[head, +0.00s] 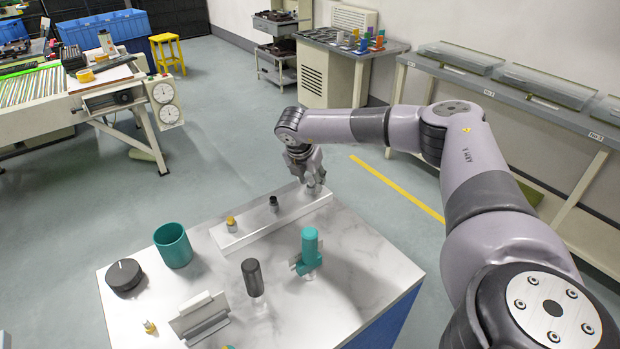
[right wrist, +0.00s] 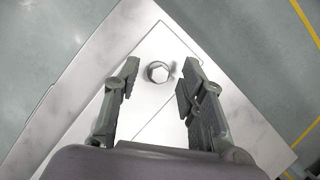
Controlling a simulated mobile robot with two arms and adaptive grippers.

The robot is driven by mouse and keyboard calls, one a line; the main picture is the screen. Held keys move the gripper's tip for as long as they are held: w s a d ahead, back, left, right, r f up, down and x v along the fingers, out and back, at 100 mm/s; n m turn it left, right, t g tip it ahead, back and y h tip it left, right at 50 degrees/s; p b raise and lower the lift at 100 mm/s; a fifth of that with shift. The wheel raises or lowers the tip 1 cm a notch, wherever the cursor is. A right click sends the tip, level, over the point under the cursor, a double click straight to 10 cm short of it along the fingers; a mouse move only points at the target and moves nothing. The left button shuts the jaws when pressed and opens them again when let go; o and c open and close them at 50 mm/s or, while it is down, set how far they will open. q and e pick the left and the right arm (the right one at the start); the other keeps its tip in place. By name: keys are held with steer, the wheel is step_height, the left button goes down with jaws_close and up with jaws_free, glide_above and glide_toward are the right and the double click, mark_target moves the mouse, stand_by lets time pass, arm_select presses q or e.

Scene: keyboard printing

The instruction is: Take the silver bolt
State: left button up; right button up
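The silver bolt (right wrist: 158,72) stands with its hexagonal head facing the camera in the right wrist view, on the white block (head: 245,233). In the head view it is mostly hidden by my right gripper (head: 310,186), which is over the far right end of the block. In the right wrist view the two fingers of the right gripper (right wrist: 160,88) are spread apart, one on each side of the bolt, with clear gaps. A black-topped bolt (head: 273,203) and a yellow-topped bolt (head: 231,223) stand on the same block. My left gripper is not in view.
On the marble table (head: 375,262) are a teal cup (head: 173,245), a black round knob (head: 125,276), a grey-handled tool (head: 253,277), a teal tool (head: 309,250) and a grey metal holder (head: 200,317). A small yellow-topped piece (head: 149,326) lies near the front left.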

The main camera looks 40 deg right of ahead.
mark_target(310, 181)
steer(key=shift+c, duration=0.3)
jaws_close()
stand_by(0.6)
steer(key=shift+r, duration=0.15)
stand_by(0.5)
steer(key=shift+r+p, duration=0.95)
steer(key=shift+r, duration=0.4)
